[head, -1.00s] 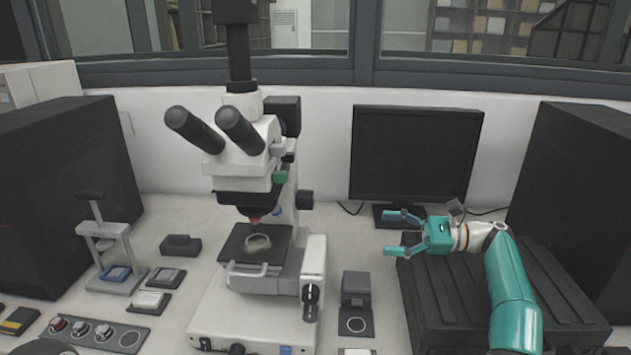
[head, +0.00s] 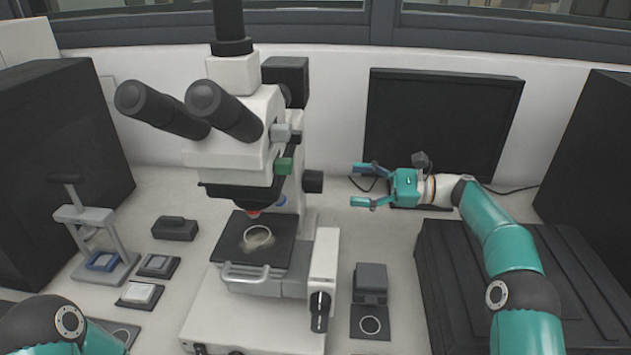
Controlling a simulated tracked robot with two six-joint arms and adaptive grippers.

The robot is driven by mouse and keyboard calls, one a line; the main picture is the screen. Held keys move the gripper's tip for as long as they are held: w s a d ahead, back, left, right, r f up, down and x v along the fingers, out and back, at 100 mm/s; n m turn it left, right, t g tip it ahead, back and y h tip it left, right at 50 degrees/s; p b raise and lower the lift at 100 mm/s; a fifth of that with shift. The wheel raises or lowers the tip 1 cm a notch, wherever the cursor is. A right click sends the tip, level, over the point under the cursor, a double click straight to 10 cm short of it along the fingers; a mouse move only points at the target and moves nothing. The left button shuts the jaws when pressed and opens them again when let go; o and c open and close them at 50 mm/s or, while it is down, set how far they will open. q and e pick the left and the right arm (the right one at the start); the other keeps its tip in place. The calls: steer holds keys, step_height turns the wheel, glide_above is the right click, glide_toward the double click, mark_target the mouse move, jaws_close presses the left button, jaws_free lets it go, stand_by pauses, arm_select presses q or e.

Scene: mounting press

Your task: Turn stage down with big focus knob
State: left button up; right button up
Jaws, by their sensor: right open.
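The white microscope (head: 232,150) stands left of centre. Its black stage (head: 230,238) carries a round ring-shaped sample (head: 257,238) below the objective. A large black knob (head: 313,181) sticks out from the right side of the microscope column; I take it to be the big focus knob. A smaller black knob (head: 319,312) sits lower, on the white block at the right front. My right gripper (head: 361,185) is open and empty, its fingers pointing left. It is right of the large knob, apart from it in the picture. My left gripper is out of view; only my left arm shows at the bottom left.
A dark monitor (head: 442,122) stands behind my right gripper. A black ribbed box (head: 440,290) lies under my right arm. A small hand press (head: 97,226) stands at the left, near small trays (head: 140,295). A dark block (head: 370,278) sits right of the microscope base.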

mark_target(316, 181)
steer(key=p+x, duration=0.1)
steer(key=x, duration=0.8)
steer(key=shift+a, duration=0.3)
steer(key=shift+c, duration=0.2)
steer(key=shift+s, duration=0.1)
steer(key=c, duration=1.1)
